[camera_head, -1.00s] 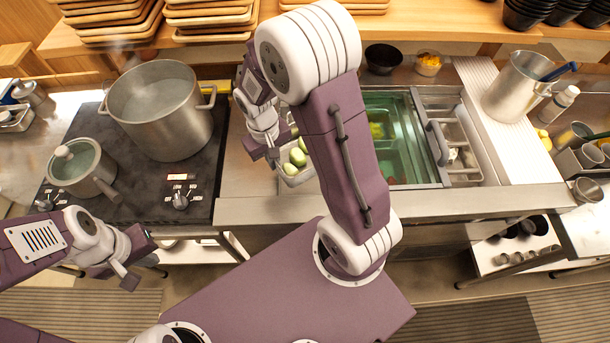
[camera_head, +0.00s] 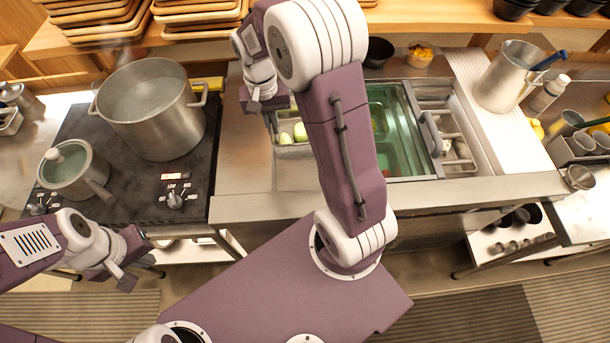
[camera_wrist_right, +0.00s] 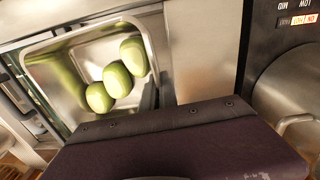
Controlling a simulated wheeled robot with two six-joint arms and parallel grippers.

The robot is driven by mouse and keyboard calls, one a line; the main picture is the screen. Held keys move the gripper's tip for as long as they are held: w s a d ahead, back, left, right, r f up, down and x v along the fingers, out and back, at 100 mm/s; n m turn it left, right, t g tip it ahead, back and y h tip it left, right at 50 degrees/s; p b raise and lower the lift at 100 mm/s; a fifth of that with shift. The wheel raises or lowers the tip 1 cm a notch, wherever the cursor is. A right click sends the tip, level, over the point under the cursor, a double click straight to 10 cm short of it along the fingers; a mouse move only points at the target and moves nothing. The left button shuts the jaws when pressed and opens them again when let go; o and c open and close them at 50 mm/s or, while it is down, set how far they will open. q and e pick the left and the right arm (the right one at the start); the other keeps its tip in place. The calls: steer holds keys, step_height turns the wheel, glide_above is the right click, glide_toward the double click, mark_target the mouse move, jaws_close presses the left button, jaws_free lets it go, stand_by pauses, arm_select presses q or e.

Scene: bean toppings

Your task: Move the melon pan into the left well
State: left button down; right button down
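The melon pan (camera_head: 293,148) is a metal pan holding green melons, left of the upper arm in the head view; that arm hides part of it. In the right wrist view the melon pan (camera_wrist_right: 42,62) shows three pale green melons (camera_wrist_right: 115,80). My right gripper (camera_head: 264,104) is at the pan's left side. In the wrist view its dark fingers (camera_wrist_right: 158,92) stand close together on either side of the pan's wall, shut on it. My left gripper (camera_head: 138,262) is apart from the pan, low at the left, its fingers spread and empty. I cannot tell which opening is the left well.
A steaming pot (camera_head: 155,118) and a lidded pot (camera_head: 72,170) stand on the stove left of the pan. Wells with green contents (camera_head: 395,140) lie right of my arm. A dark bowl (camera_head: 379,52) and a yellow-filled bowl (camera_head: 419,57) stand behind. Bare counter lies before the pan.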

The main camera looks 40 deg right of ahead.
steer(key=shift+w+d+r, duration=0.15)
steer(key=shift+w+d, duration=0.1)
steer(key=shift+d, duration=0.5)
steer(key=shift+d+f+m+b, duration=0.2)
steer(key=shift+f+m+b, duration=0.15)
steer(key=shift+f, duration=0.1)
step_height(320, 180, down, 19)
steer(key=b, duration=0.9)
steer(key=shift+s+r, duration=0.1)
steer(key=shift+f, duration=0.35)
step_height(320, 180, down, 3)
steer(key=shift+a+f+b, duration=0.1)
steer(key=shift+f+b, duration=0.05)
steer(key=shift+b, duration=0.15)
steer(key=shift+f, duration=0.35)
steer(key=c, duration=1.9)
jaws_free()
steer(key=shift+c, duration=0.2)
